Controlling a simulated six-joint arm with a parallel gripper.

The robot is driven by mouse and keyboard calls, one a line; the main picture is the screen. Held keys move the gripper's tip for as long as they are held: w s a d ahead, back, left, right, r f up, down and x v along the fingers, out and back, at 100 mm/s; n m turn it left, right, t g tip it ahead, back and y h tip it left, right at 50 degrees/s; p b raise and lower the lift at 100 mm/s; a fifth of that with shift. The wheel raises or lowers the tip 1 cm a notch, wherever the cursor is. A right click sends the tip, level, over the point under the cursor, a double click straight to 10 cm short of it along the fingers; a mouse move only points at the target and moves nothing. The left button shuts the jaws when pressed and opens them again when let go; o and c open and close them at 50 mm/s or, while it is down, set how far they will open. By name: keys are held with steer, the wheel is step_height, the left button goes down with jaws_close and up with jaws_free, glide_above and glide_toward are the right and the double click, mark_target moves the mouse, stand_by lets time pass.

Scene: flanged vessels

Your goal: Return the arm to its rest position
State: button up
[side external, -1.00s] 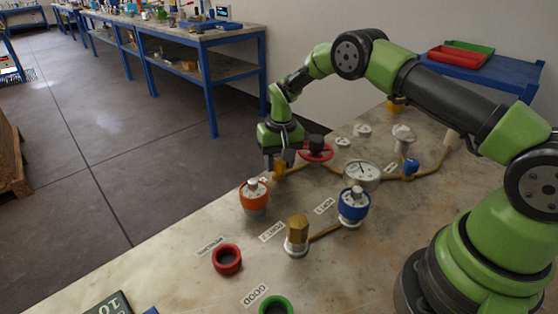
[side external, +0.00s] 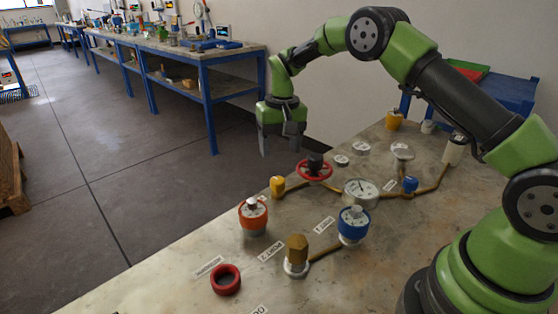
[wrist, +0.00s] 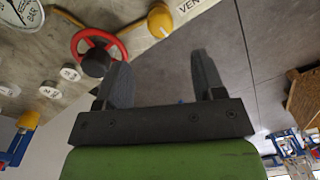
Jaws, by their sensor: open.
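My gripper (side external: 281,143) is open and empty in the side view. It hangs in the air with its fingers pointing down, above and behind the far edge of the table. In the wrist view my gripper (wrist: 160,82) shows two dark fingers apart, with grey floor between them. The red valve wheel (side external: 314,169) with a dark hub is on the table, to the right of and below the gripper; it also shows in the wrist view (wrist: 118,43). A yellow knob (side external: 277,186) stands below the gripper, clear of it.
The table (side external: 190,275) holds an orange-collared vessel (side external: 253,216), a blue-collared vessel (side external: 353,223), a brass fitting (side external: 297,252), a gauge (side external: 358,191) and a red ring (side external: 226,280). A blue-legged bench (side external: 200,62) stands behind. The air around my gripper is free.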

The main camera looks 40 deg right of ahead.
steer(key=shift+r, duration=0.3)
steer(key=shift+r, duration=0.1)
steer(key=s+a+r+t, duration=0.2)
steer(key=s+r, duration=0.3)
steer(key=r, duration=0.4)
steer(key=s+a+r+t, duration=0.1)
steer(key=s+a+r, duration=0.1)
steer(key=s+r, duration=0.5)
steer(key=s+a+r+t, duration=0.1)
steer(key=s+t, duration=0.1)
steer(key=s, duration=0.6)
steer(key=s+a+r+n+t+y, duration=0.1)
steer(key=s+t, duration=0.1)
steer(key=s, duration=0.6)
steer(key=shift+a+r, duration=0.15)
steer(key=shift+a, duration=0.15)
